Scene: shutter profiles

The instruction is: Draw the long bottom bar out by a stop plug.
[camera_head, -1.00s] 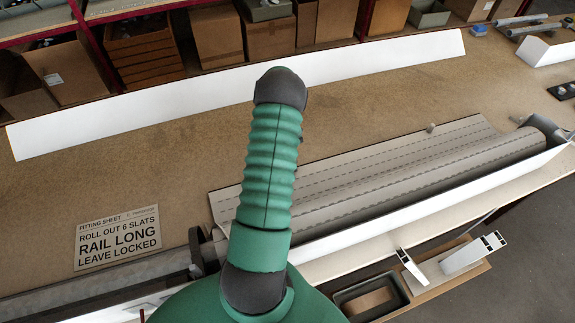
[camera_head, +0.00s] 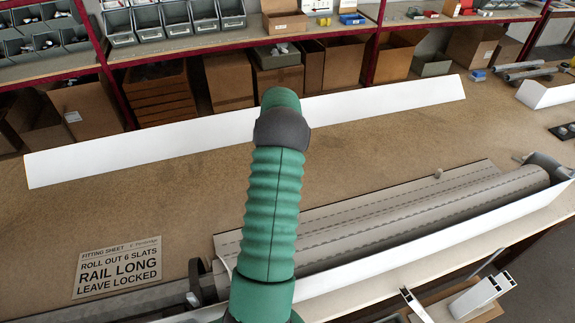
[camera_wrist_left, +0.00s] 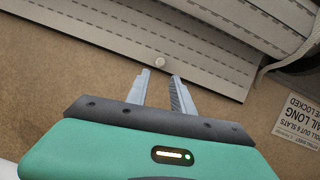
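The long bottom bar (camera_head: 380,194) is the far edge strip of the grey slatted curtain (camera_head: 350,218), which lies partly rolled out on the bench. One small pale stop plug (camera_head: 438,173) stands at the bar near its right end. Another stop plug (camera_wrist_left: 160,61) shows on the bar in the left wrist view; my arm hides that stretch in the head view. My left gripper (camera_wrist_left: 161,74) is open and empty, with its fingertips just short of this plug and the plug in line with the gap. Whether they are at the plug's height I cannot tell. My right gripper is not in view.
A fitting sheet sign (camera_head: 118,268) lies left of the curtain. A long white profile (camera_head: 380,102) lies along the back of the bench, with boxes and shelves behind. A white housing strip (camera_head: 420,245) runs along the front. Bare bench (camera_head: 150,205) lies between profile and curtain.

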